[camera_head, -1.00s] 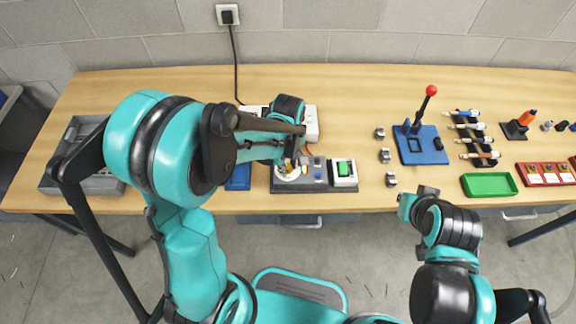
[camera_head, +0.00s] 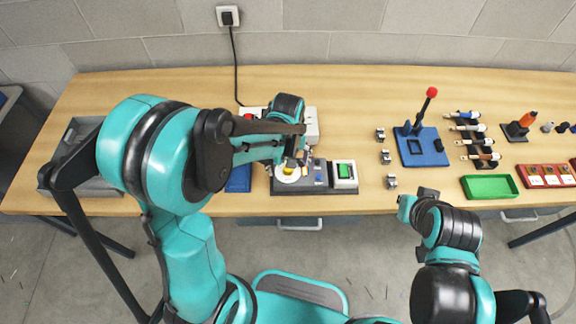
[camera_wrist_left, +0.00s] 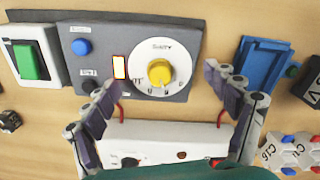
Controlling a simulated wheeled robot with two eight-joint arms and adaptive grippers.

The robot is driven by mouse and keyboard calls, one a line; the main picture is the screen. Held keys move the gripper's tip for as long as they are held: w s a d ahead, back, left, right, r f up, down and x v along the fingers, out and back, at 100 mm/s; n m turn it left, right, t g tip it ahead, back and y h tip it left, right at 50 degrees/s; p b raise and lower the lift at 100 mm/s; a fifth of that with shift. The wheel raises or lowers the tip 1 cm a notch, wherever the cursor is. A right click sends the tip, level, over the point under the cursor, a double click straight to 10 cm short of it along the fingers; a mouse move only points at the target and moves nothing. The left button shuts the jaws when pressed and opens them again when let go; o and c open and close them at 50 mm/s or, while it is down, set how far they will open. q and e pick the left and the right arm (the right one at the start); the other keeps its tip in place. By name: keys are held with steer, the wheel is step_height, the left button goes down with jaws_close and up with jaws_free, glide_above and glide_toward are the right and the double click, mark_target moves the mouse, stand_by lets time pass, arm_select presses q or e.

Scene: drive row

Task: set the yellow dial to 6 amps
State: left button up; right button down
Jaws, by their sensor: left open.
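The yellow dial (camera_head: 289,170) sits on a round white scale on a dark grey panel (camera_head: 309,191) near the table's front edge. In the left wrist view the yellow dial (camera_wrist_left: 160,73) shows close up, with its scale marks too small to read surely; its setting cannot be told. My left gripper (camera_head: 298,158) is over the panel, just behind the dial in the head view. In the wrist view its two fingers (camera_wrist_left: 150,80) are spread wide, one on each side of the dial and apart from it. My right gripper (camera_head: 416,198) hangs by the table's front edge, its fingers unclear.
The panel also has a blue button (camera_wrist_left: 82,47), a lit window (camera_wrist_left: 119,67) and a green switch (camera_wrist_left: 30,60). A white power strip (camera_wrist_left: 150,141) lies behind it. A blue lever stand (camera_head: 422,147) and a green tray (camera_head: 489,186) stand to the right.

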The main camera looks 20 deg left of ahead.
arm_select(q)
steer(key=shift+r+p, duration=2.1)
steer(key=shift+r, duration=1)
steer(key=shift+f, duration=0.1)
steer(key=shift+s+a+r+b, duration=0.2)
steer(key=shift+r+b, duration=0.2)
steer(key=s+a+r+m+t+b, duration=0.4)
steer(key=s+m+t+b, duration=0.2)
steer(key=s, duration=0.4)
steer(key=shift+a+m+t+b, duration=0.15)
steer(key=shift+m+t+b, duration=0.2)
steer(key=shift+t, duration=0.25)
